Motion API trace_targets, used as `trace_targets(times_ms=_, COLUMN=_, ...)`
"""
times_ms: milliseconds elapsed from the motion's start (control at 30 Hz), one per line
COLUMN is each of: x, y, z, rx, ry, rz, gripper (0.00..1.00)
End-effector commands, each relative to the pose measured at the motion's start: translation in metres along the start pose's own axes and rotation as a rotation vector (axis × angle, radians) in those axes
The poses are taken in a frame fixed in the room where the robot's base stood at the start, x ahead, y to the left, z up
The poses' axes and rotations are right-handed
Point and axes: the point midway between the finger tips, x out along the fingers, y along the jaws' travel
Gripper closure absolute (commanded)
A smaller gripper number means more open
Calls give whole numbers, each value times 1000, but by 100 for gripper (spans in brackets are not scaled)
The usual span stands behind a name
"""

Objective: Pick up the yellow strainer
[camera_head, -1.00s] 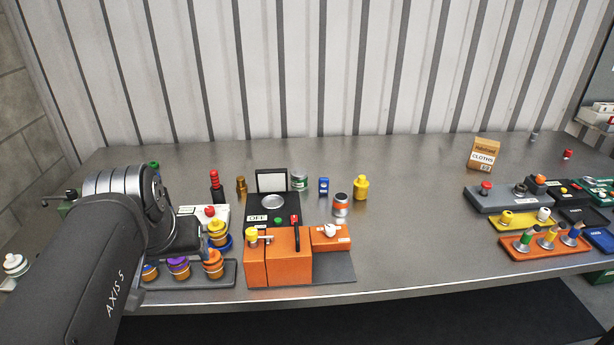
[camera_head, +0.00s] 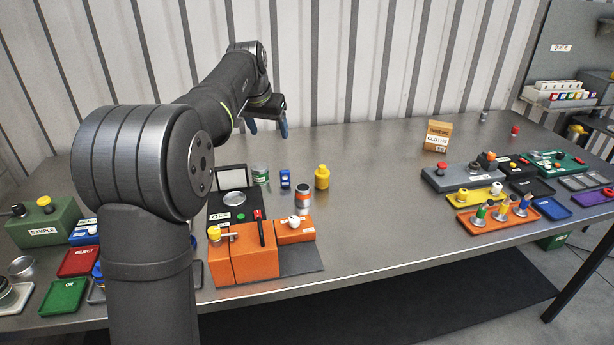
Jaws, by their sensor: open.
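A small upright tool with a yellow handle (camera_head: 501,210), likely the yellow strainer, stands in the orange tray (camera_head: 539,212) at the right of the bench. It stands between a similar green-handled tool (camera_head: 480,216) and a blue-handled one (camera_head: 522,205). Their shape is too small to tell for sure. My gripper (camera_head: 268,127) is open with blue fingertips, empty, raised above the back of the bench at centre left. It is far to the left of the orange tray and apart from everything.
A yellow tray (camera_head: 468,201) and a grey block (camera_head: 444,179) lie behind the orange tray. A cloths box (camera_head: 437,137) stands further back. The bench between bottle and trays is clear.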

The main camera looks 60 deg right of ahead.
Motion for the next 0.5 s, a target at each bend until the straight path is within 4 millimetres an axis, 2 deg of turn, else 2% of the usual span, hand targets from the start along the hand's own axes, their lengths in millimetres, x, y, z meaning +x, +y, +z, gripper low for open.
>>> trace_targets(times_ms=33, x=17, y=15, z=-16, rx=32, ry=-4, rz=14, gripper=31)
trace_targets(times_ms=200, x=59, y=57, z=-52, rx=118, ry=-9, rz=51, gripper=31)
trace_targets(times_ms=333, x=79, y=80, z=-67, rx=160, ry=-10, rz=68, gripper=31)
trace_targets(times_ms=500, x=93, y=92, z=-73, rx=180, ry=-12, rz=78, gripper=31)
